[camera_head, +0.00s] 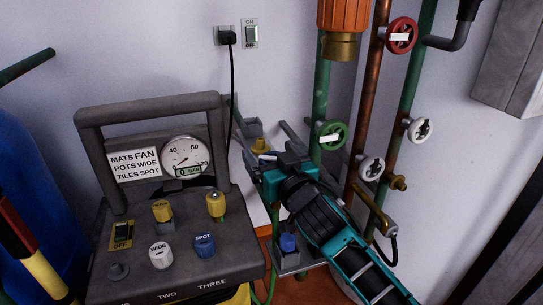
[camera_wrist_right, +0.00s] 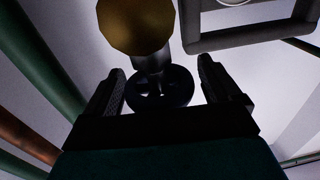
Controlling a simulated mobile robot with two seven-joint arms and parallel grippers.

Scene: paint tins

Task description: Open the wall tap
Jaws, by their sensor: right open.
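My right gripper (camera_head: 266,153), on a teal and black arm from the lower right, is at the wall left of the pipes. A small brass part (camera_head: 260,146), apparently of the wall tap, shows at its fingers. In the right wrist view, my right gripper (camera_wrist_right: 163,75) is open, with a dark round handwheel (camera_wrist_right: 160,98) between its two fingers. A faceted brass knob (camera_wrist_right: 137,25) is just beyond it. I cannot tell whether the fingers touch the wheel. The gripper hides much of the tap in the head view. My left gripper is not in view.
A grey machine (camera_head: 170,240) with a gauge (camera_head: 186,154) and knobs stands at left. Green and copper pipes at right carry a green wheel (camera_head: 330,135), a red wheel (camera_head: 401,35) and white wheels. A black cord (camera_head: 233,80) hangs from a socket. A grey box (camera_head: 510,70) is at upper right.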

